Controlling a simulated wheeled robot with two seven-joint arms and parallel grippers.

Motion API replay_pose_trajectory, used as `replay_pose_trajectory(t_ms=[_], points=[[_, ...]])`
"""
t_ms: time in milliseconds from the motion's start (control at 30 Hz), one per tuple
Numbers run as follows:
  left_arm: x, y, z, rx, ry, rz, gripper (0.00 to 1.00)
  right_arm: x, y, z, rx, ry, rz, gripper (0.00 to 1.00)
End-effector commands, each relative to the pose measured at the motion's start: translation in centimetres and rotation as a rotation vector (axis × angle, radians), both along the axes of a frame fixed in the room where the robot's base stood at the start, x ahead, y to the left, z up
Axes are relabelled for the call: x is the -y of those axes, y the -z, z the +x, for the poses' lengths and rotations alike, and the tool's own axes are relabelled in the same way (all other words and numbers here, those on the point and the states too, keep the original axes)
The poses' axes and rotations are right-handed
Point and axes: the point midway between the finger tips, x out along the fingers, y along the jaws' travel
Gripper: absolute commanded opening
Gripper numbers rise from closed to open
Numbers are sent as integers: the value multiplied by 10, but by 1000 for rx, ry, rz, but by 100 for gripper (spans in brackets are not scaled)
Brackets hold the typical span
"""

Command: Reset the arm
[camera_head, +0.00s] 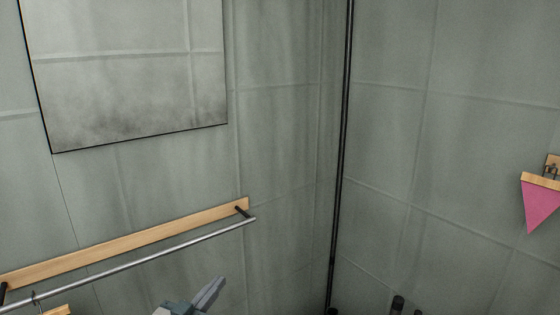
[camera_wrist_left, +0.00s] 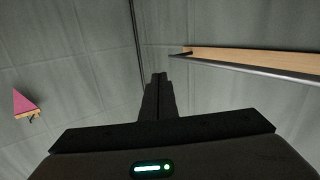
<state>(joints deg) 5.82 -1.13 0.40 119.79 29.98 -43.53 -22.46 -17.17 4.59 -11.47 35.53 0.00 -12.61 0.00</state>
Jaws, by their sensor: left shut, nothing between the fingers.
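My left gripper (camera_head: 208,294) shows at the bottom edge of the head view, pointing up and to the right, below the right end of the metal rail. In the left wrist view my left gripper (camera_wrist_left: 158,78) has its dark fingers together with nothing between them, and only wall lies beyond the tips. My right gripper is in neither view.
A wooden board (camera_head: 130,243) with a metal rail (camera_head: 140,252) is fixed to the grey tiled wall. A mirror-like panel (camera_head: 130,80) hangs above it. A pink pennant (camera_head: 541,204) hangs at the right, and a dark vertical strip (camera_head: 341,150) marks the corner.

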Motion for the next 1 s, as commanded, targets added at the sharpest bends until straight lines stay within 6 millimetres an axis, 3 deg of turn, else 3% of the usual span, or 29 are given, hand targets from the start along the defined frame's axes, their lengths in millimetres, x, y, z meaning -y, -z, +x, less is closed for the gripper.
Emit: replay_pose_trajectory(t_ms=[33,200,400,500,700,1000], points=[[1,29,-20,-75,7,30,0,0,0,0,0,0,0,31],[-2,111,-90,-324,15,118,0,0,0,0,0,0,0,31],[-18,188,-188,-618,-8,213,0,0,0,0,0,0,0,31],[-28,215,-237,-751,-31,253,0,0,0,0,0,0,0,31],[-44,240,-304,-921,-72,304,0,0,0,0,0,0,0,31],[-62,255,-373,-1088,-125,355,0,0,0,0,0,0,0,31]])
